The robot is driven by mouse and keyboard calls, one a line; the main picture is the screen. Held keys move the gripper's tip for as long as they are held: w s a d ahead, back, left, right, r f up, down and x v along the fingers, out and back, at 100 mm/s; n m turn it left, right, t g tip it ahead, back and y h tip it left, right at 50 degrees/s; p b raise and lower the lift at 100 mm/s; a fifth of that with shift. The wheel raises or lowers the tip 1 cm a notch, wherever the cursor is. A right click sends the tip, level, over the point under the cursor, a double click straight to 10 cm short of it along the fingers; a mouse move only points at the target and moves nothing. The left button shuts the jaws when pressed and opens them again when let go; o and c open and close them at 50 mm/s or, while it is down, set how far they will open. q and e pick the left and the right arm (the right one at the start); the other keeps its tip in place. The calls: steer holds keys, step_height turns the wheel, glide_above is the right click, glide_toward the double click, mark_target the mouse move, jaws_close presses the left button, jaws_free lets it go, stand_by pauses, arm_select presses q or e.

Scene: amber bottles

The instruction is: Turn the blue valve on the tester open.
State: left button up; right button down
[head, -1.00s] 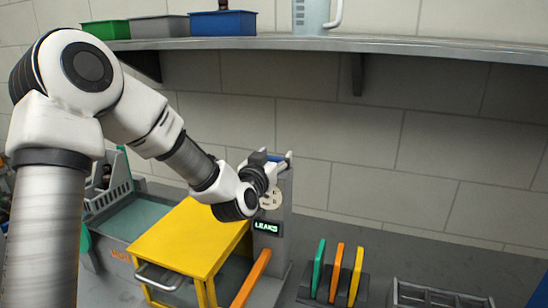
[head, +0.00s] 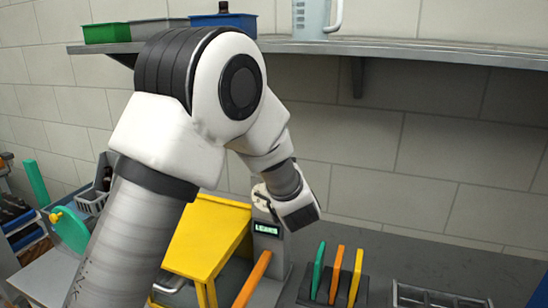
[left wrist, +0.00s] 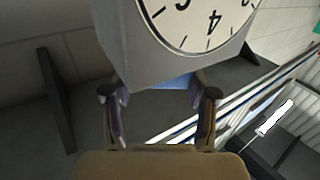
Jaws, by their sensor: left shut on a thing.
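The grey tester (head: 273,265) stands right of the yellow stand in the head view, with a lit display (head: 266,229) that appears to read LEAKS. My wrist hides its top and the valve there. In the left wrist view, the tester's white dial (left wrist: 212,18) fills the top. The blue valve (left wrist: 172,82) shows just below the tester's housing, between the two fingers of my left gripper (left wrist: 160,112). The gripper is shut on it. The valve's exact angle is hard to tell. My right gripper is in neither view.
A yellow stand (head: 205,240) is left of the tester. Green, orange and yellow upright plates (head: 337,275) and a grey divided rack (head: 440,296) are to its right. A shelf (head: 400,48) with bins and a clear jug (head: 312,18) runs above.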

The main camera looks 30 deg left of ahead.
arm_select(q)
steer(key=n+g+y+p, duration=0.1)
steer(key=g, duration=0.1)
steer(key=n+g+y+p, duration=0.1)
steer(key=n+g, duration=0.1)
steer(key=n+g+y+p, duration=0.1)
steer(key=g, duration=0.1)
steer(key=shift+w+r+n+y, duration=0.1)
steer(key=shift+r+n+y, duration=0.2)
steer(key=shift+y, duration=0.1)
steer(key=n+g+y, duration=0.1)
steer(key=n+g, duration=0.1)
steer(key=g, duration=0.2)
steer(key=shift+f+n+p, duration=0.15)
steer(key=shift+n+p, duration=0.15)
steer(key=shift+p, duration=0.05)
steer(key=shift+n+g, duration=1.3)
steer(key=shift+g, duration=0.7)
steer(key=o, duration=1.2)
steer(key=shift+c, duration=0.2)
